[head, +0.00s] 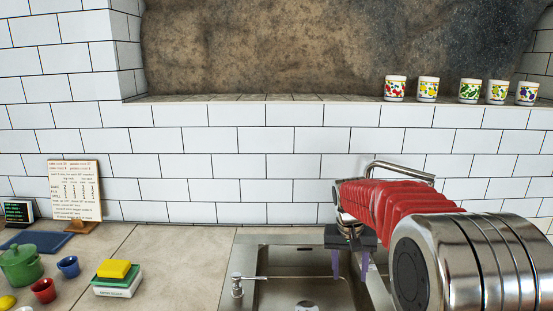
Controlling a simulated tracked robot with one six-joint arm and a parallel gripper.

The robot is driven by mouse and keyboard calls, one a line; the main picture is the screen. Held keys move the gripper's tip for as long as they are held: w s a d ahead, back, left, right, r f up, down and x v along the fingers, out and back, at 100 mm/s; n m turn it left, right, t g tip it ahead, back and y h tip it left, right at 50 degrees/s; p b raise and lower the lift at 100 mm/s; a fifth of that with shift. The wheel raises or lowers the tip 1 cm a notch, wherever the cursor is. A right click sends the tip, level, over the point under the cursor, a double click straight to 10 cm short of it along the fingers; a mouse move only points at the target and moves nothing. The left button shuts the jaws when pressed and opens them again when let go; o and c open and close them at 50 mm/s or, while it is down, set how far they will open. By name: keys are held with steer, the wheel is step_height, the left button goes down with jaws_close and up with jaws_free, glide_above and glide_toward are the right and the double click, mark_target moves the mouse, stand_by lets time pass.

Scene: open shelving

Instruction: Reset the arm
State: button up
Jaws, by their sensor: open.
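My arm comes in from the lower right in the head view, with a red sleeve and metal joints. My gripper (350,266) points down over the right part of the metal sink (262,296). Its two purple fingers are apart, and nothing shows between them. The fingertips are near the sink basin, but I cannot tell their exact height above it.
A faucet (370,170) is partly behind my arm. A small tap (237,285) stands at the sink's left. On the counter are a green pot (21,265), red cup (43,290), blue cup (68,266), sponge stack (117,281) and recipe board (75,190). Several mugs (428,89) line the ledge.

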steer(key=s+a+r+n+t, duration=0.1)
steer(key=s+r, duration=0.1)
steer(key=s, duration=0.8)
steer(key=s+a+r+n+t+y, duration=0.1)
steer(key=s+a+r+t, duration=0.1)
steer(key=s, duration=0.8)
steer(key=s+a+r+t, duration=0.1)
steer(key=s+r, duration=0.3)
steer(key=s, duration=0.6)
steer(key=shift+s+a+n+t, duration=0.15)
steer(key=shift+s+n+t, duration=0.25)
steer(key=shift+r, duration=0.1)
